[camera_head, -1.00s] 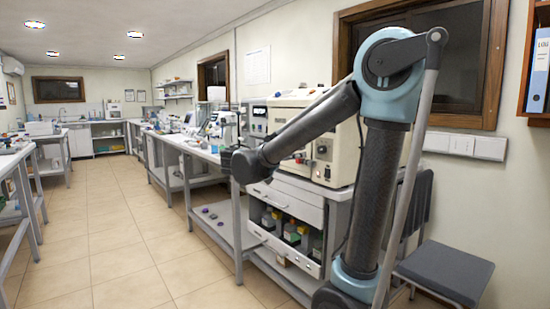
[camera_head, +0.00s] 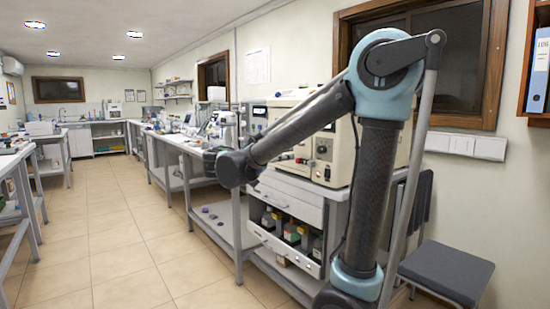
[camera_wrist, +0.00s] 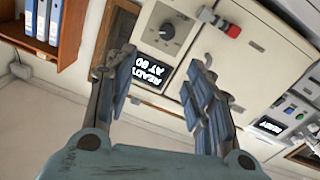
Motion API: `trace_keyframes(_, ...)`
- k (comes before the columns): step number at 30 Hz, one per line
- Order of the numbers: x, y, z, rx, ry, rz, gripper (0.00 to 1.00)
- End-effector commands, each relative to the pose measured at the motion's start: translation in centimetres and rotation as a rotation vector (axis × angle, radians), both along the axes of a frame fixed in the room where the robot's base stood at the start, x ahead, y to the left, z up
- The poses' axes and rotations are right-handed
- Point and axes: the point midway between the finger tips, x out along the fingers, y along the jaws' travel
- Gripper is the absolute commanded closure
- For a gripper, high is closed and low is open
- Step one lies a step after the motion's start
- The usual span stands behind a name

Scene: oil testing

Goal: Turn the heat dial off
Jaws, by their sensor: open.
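The heat dial (camera_wrist: 167,32) is a dark round knob on a pale panel of a beige machine, at the top middle of the wrist view. A black display (camera_wrist: 152,72) beside it reads "READY AT 80". My gripper (camera_wrist: 163,62) is open, its two blue-padded fingers spread with nothing between them. In the picture the dial lies beyond the fingertips, between their directions; it is not touched. In the head view the beige machine (camera_head: 345,150) stands on a bench, partly behind my arm. My fingers are hard to make out there, by the dark wrist.
A shelf with blue binders (camera_wrist: 42,18) is at the wrist view's upper left. A grey chair (camera_head: 445,272) stands right of the bench. The tiled floor (camera_head: 120,240) to the left is open.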

Motion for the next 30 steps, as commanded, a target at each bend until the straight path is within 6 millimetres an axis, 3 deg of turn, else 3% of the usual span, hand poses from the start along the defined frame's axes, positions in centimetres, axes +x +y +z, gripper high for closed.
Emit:
trace_keyframes(12, -1.2, 1.9, 0.0, 0.0, 0.0, 0.001, 0.52)
trace_keyframes(30, -1.3, 2.1, 0.3, 0.0, 0.0, 0.0, 0.52)
